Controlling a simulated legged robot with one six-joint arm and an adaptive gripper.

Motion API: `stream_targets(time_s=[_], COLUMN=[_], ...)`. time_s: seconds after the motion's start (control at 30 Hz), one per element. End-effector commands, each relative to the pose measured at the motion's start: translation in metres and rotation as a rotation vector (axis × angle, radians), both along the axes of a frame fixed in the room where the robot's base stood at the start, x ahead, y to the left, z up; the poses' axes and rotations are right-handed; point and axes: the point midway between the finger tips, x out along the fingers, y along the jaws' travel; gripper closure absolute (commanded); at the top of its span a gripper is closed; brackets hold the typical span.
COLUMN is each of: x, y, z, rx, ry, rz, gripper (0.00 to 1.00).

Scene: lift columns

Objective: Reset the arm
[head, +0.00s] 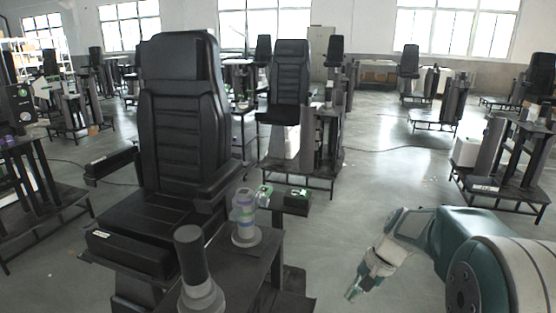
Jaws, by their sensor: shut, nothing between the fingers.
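My arm, teal and white, comes in from the lower right of the head view. My gripper (354,292) hangs at its end, pointing down and to the left over the grey floor. Its fingers are together with nothing between them. It is apart from the dark table at the left and touches nothing that I can see.
A black chair (183,130) stands at the left. Beside it a dark table (238,262) carries a dark cylinder on a grey base (192,258) and a clear banded column (245,215). More chairs and stands fill the back. The floor (390,185) at centre right is clear.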

Motion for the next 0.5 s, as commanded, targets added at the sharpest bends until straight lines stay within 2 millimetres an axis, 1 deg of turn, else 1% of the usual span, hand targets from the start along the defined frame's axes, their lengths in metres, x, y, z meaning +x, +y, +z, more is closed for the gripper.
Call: stream_targets(time_s=[0.03,0.2,0.33,0.5], x=[-0.011,-0.045,-0.073,-0.11], y=[0.004,0.012,0.016,0.019], z=[0.013,0.044,0.062,0.08], rx=[-0.031,-0.133,-0.208,-0.308], ry=[-0.034,-0.137,-0.218,-0.326], rz=[0.026,0.106,0.165,0.242], gripper=[1.0,1.0,1.0,1.0])
